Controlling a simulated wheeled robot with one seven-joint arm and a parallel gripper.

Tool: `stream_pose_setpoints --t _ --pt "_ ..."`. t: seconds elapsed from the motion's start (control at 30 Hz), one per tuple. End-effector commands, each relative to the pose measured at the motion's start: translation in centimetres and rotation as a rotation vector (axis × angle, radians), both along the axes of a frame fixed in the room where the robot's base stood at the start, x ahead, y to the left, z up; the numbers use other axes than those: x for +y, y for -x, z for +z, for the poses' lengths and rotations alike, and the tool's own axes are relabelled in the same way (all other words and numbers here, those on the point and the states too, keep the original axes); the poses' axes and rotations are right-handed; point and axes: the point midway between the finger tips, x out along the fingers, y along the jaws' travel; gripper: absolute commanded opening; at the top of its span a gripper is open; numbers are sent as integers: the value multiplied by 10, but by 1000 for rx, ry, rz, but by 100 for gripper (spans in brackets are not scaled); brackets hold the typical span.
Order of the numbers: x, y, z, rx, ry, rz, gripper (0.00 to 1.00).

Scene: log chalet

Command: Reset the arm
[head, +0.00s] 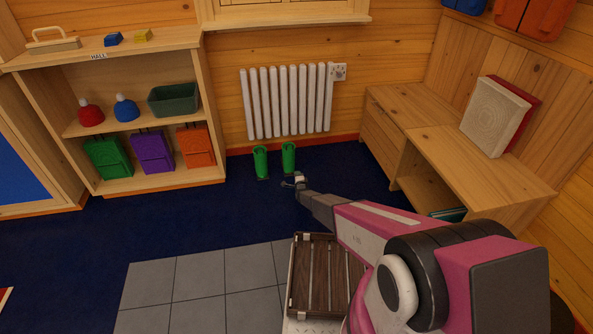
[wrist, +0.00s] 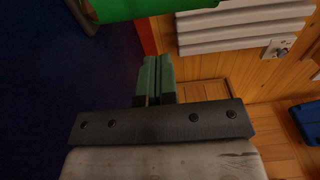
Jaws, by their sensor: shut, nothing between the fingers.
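My arm reaches out over the blue floor from the lower right of the head view. My gripper (head: 294,182) is at its far end, just in front of the right one of two green boots (head: 288,157). In the wrist view my gripper's two fingers (wrist: 155,78) are together with nothing between them. Part of a green boot (wrist: 150,8) crosses the top of that view, apart from the fingertips.
A left shelf (head: 150,188) holds hats, bags and a green bin (head: 174,99). A white radiator (head: 290,102) hangs behind the boots. A wooden bench (head: 480,165) stands right. A slatted rack (head: 312,285) is below my arm. Blue floor (head: 180,220) is clear at left.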

Motion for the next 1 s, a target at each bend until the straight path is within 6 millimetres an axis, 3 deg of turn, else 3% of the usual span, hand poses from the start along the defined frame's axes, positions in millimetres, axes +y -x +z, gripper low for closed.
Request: stream_pose_setpoints --t 0.1,0.3,0.43,0.57,0.77,0.87,1.0 --pt "-4 17 1 0 0 0 0" --pt "-6 23 1 2 4 0 0" --pt "-16 26 22 35 58 -5 0" --pt "-41 38 63 118 192 -9 0" --pt "-94 78 143 309 486 34 0" --pt "-124 110 184 417 638 87 0" --pt "-164 167 239 568 845 194 0"
